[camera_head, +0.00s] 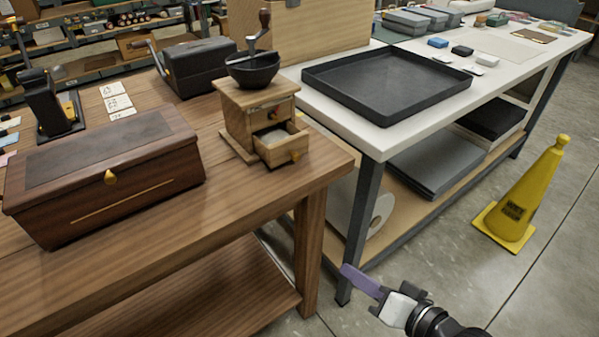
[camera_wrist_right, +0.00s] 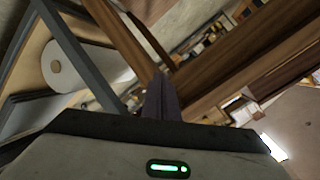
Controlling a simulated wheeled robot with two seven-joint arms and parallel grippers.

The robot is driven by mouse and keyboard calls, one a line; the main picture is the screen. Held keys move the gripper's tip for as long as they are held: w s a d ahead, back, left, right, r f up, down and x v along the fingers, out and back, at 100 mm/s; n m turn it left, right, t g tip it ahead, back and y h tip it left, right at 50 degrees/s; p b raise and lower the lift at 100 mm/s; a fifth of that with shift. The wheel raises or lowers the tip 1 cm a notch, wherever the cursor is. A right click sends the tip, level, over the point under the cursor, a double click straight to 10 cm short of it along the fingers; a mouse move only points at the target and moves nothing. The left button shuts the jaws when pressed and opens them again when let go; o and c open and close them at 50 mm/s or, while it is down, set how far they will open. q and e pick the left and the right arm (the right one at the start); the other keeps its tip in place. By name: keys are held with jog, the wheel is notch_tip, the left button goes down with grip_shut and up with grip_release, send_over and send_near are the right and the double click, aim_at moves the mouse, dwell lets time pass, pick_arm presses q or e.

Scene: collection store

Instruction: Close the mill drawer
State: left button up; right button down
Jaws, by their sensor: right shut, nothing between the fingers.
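The wooden coffee mill (camera_head: 248,112) stands near the right end of the brown wooden table, with a black bowl and a crank on top. Its lower drawer (camera_head: 283,147) is pulled out toward the front right, and a small round knob shows on its front. My right gripper (camera_head: 358,279) is low at the bottom right in the head view, in front of the tables and well away from the mill. Its purple fingers are shut with nothing between them. The fingers also show in the right wrist view (camera_wrist_right: 161,100). My left gripper is in neither view.
A dark wooden chest (camera_head: 105,170) sits left of the mill on the brown table (camera_head: 240,210). A white table with a black tray (camera_head: 388,82) stands to the right. A yellow cone (camera_head: 520,195) stands on the floor. Open floor lies around my right gripper.

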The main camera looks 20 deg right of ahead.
jog(key=w+d+r+m+t+y+b, duration=0.15)
jog(key=r+m, duration=0.25)
jog(key=r, duration=0.4)
jog(key=w+r+m+t+y+b, duration=0.1)
jog(key=w+r+m+t+y, duration=0.15)
jog(key=r, duration=0.55)
jog(key=h+p, duration=0.1)
jog(key=p, duration=0.1)
send_near(299, 158)
jog(key=shift+m, duration=0.35)
jog(key=x, duration=0.6)
jog(key=shift+w+a, duration=0.15)
